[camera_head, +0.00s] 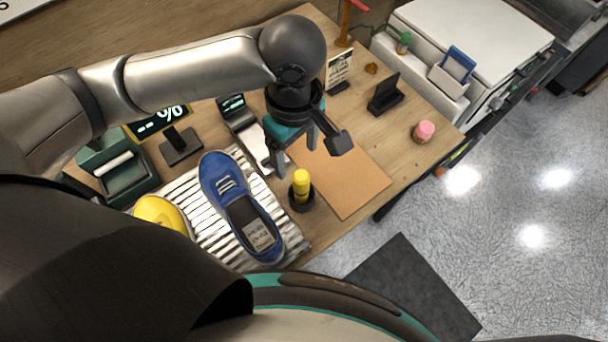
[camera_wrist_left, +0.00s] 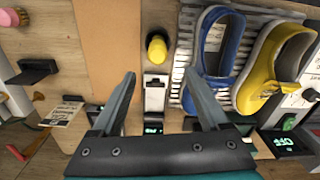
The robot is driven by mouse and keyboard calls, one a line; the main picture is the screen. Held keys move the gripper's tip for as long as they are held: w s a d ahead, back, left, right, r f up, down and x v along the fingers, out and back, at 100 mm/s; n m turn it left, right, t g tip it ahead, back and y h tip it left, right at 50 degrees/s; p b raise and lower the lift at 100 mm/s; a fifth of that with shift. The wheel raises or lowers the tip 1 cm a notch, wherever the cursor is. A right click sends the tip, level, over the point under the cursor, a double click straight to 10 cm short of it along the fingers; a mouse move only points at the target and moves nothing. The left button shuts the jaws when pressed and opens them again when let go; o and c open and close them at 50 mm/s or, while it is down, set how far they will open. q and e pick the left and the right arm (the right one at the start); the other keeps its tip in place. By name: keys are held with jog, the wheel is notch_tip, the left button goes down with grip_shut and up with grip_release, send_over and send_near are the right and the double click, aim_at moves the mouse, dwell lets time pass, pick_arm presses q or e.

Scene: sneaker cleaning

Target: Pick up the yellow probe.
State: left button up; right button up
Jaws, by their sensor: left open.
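The yellow probe (camera_head: 301,182) stands upright in a small round black holder (camera_head: 302,203) on the wooden table, to the right of the blue shoe. My left gripper (camera_head: 305,160) is open and empty above the table, just beyond the probe in the head view. In the left wrist view the probe (camera_wrist_left: 157,48) is seen end-on, beyond the open fingertips (camera_wrist_left: 160,76) and roughly centred between them. The fingers are apart from the probe. The holder is mostly hidden there. My right gripper is not in view.
A blue shoe (camera_head: 220,181) and a yellow shoe (camera_head: 160,212) lie on a striped slatted mat (camera_head: 187,195) to the left. A flat brown board (camera_head: 352,183) lies right of the probe.

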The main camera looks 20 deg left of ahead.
aim_at(298, 174)
pick_arm(q)
notch_tip(298, 174, down, 7)
jog(key=shift+r+b, duration=0.15)
jog(key=shift+b, duration=0.5)
jog(key=shift+d+f, duration=0.1)
jog(key=shift+f, duration=0.35)
jog(key=f, duration=0.1)
jog(key=f+b, duration=0.1)
jog(key=f, duration=0.3)
jog(key=shift+d, duration=0.3)
jog(key=shift+r, duration=0.1)
grip_shut()
